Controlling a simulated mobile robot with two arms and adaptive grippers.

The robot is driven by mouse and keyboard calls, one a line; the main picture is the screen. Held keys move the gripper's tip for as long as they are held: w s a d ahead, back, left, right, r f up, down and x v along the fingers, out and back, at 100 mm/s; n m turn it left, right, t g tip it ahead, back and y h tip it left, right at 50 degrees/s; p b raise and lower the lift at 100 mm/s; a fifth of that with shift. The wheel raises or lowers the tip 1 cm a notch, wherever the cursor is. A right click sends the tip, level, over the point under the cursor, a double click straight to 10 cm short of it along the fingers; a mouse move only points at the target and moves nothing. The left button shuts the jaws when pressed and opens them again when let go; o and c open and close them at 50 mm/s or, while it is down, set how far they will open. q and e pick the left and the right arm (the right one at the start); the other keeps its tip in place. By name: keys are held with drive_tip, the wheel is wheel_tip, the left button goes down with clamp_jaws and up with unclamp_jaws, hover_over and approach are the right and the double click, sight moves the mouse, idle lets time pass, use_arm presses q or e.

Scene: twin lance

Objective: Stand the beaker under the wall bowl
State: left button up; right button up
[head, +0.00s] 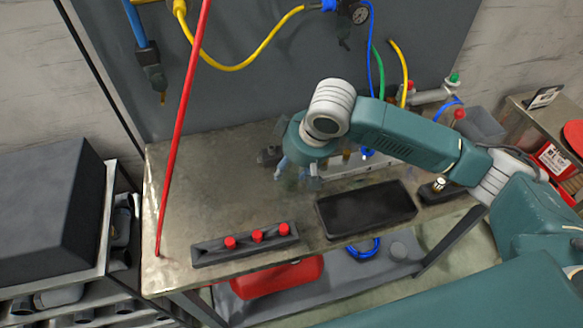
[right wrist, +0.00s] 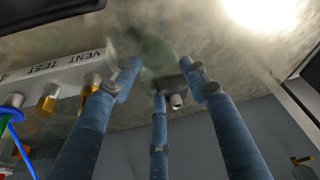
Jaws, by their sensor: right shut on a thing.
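My right gripper (head: 285,172) hangs over the table's back middle, its blue fingers pointing down. In the right wrist view its three fingers (right wrist: 160,75) surround a faint, see-through greenish shape, which I take to be the beaker (right wrist: 155,48). In the head view a similar faint shape, likely the beaker (head: 292,184), shows just under the fingers. Its outline is too blurred to tell its tilt or whether it touches the table. I cannot make out a wall bowl. A small dark grey fitting (head: 268,156) sits just left of the gripper. My left gripper is not in view.
The metal table (head: 190,200) has a black tray (head: 366,208) at front right and a grey block with red knobs (head: 245,244) along the front. A thin red pole (head: 182,120) slants up at left. A labelled bar (right wrist: 50,75) with brass fittings lies behind. Bare tabletop shows left of the gripper.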

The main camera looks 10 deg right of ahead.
drive_tip(key=shift+f, duration=0.65)
drive_tip(key=o, duration=1.1)
drive_tip(key=shift+f, duration=0.1)
drive_tip(key=shift+o, duration=0.2)
